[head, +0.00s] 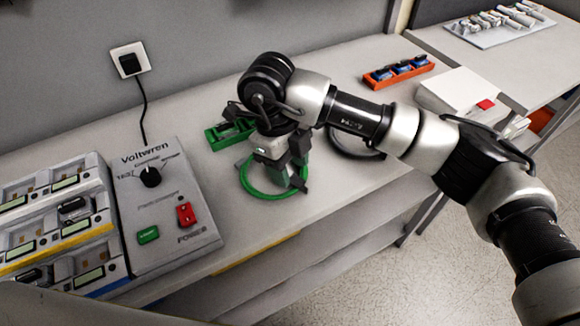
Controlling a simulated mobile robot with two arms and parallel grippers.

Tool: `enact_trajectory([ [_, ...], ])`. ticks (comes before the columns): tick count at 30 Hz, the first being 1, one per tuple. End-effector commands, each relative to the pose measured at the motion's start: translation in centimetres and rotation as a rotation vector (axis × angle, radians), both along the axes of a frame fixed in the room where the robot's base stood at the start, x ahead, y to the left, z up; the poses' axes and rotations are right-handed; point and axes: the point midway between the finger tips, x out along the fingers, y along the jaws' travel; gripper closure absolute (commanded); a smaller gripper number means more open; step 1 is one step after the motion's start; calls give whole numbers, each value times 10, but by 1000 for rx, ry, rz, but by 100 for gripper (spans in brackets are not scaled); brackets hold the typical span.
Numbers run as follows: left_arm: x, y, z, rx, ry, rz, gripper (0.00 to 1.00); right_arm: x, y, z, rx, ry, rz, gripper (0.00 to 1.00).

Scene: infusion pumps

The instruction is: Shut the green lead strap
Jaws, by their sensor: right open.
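A green ring-shaped strap (252,189) lies on the bench near its front edge, in the middle of the head view. My right gripper (293,184) points down over the right side of this ring. Its dark fingers are open, with a green part showing between and behind them. I cannot tell whether the fingers touch it. The strap's right and far parts are hidden by the gripper and wrist, so its closure cannot be made out. My left gripper is not in view.
A grey Voltwren unit (205,226) with a dial stands left, beside a rack of pumps (58,215). A green tray (217,141) lies behind my wrist, and a black cable loop (343,153) to the right. An orange tray (374,82) and white box (452,88) stand further right.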

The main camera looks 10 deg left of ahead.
Motion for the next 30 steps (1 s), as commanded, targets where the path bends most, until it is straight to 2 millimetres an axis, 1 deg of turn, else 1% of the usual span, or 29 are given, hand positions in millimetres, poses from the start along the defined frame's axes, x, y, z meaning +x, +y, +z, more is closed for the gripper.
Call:
enact_trajectory([
  [9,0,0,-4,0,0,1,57,8,13,63,0,-6,0,51],
  [12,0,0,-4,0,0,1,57,9,16,78,-1,-5,0,51],
  [15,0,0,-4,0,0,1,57,10,18,88,-1,-3,1,51],
  [20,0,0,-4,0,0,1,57,11,19,95,0,-1,0,51],
  [30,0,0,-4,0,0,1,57,11,19,95,0,-1,1,51],
])
